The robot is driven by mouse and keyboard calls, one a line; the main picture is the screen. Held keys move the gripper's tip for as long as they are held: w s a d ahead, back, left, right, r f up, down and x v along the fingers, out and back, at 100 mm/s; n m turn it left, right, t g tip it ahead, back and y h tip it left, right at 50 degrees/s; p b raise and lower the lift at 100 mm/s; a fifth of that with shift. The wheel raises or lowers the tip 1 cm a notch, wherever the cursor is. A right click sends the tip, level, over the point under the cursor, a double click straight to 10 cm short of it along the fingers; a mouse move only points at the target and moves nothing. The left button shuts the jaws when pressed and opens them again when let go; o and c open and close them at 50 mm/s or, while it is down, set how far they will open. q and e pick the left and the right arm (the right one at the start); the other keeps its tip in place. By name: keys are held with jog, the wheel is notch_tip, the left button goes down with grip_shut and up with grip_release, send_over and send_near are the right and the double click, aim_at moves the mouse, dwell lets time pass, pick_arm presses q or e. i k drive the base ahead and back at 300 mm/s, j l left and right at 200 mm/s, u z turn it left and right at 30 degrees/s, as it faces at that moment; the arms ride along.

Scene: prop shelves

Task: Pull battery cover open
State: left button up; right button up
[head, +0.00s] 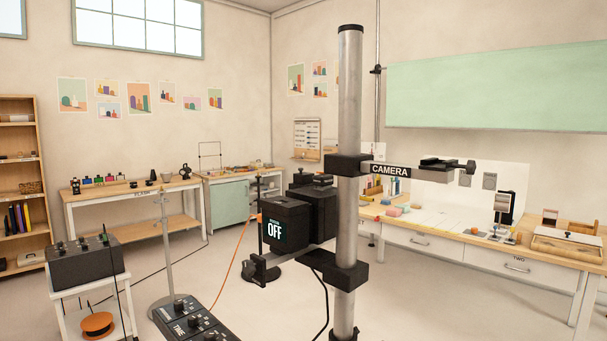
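No battery cover can be made out for certain. A black box marked OFF (287,226) is mounted beside a grey upright pole (348,120). Its labelled face is towards me; whether any part of it is a cover, open or shut, I cannot tell. A bracket labelled CAMERA (391,171) reaches right from the pole and carries a small dark plate (443,163). Neither of my grippers is in view.
A control box labelled TIME (190,322) is low in front. A dark box with knobs (85,262) sits on a white stand at left. An orange cable (233,270) and black cables hang nearby. A long workbench (430,222) stands at right; open floor lies between.

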aim_at(302, 178)
jog(key=j+z, duration=0.1)
jog(key=z, duration=0.95)
jog(key=j+z, duration=0.35)
jog(key=j, duration=0.2)
jog(key=j+z, duration=0.3)
jog(key=j, duration=0.25)
jog(key=k+j+z, duration=0.1)
jog(key=j+z, duration=0.25)
jog(key=j, duration=0.15)
jog(key=k+j+z, duration=0.15)
jog(key=j+z, duration=0.2)
jog(key=j, duration=0.15)
